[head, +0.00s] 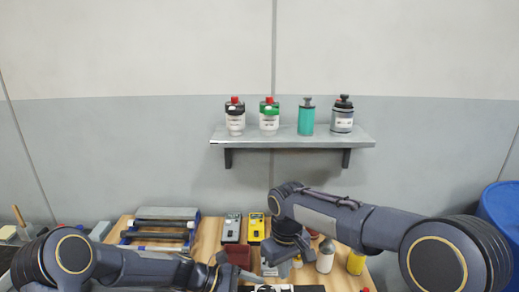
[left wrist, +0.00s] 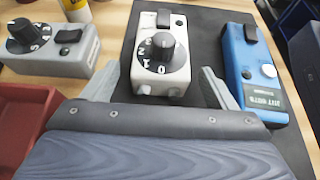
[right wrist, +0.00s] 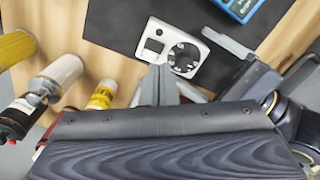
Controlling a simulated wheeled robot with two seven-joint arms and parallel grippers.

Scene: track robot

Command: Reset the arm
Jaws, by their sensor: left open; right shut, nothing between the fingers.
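My right arm comes in from the right in the head view and bends down to the right gripper (head: 270,266) over the table. In the right wrist view the right gripper (right wrist: 158,82) is shut with nothing between its fingers. My left arm reaches in low from the left. In the left wrist view the left gripper (left wrist: 160,85) is open, its fingers on either side of a white device with a black knob (left wrist: 160,62). I cannot tell whether they touch it. The white device also shows in the right wrist view (right wrist: 153,44).
A blue device (left wrist: 250,70) and a grey knob device (left wrist: 48,48) flank the white one. A red bin (left wrist: 22,120) is at left. Bottles (head: 325,256) stand near my right arm. A wall shelf (head: 290,138) holds several bottles. A yellow device (head: 256,227) stands behind.

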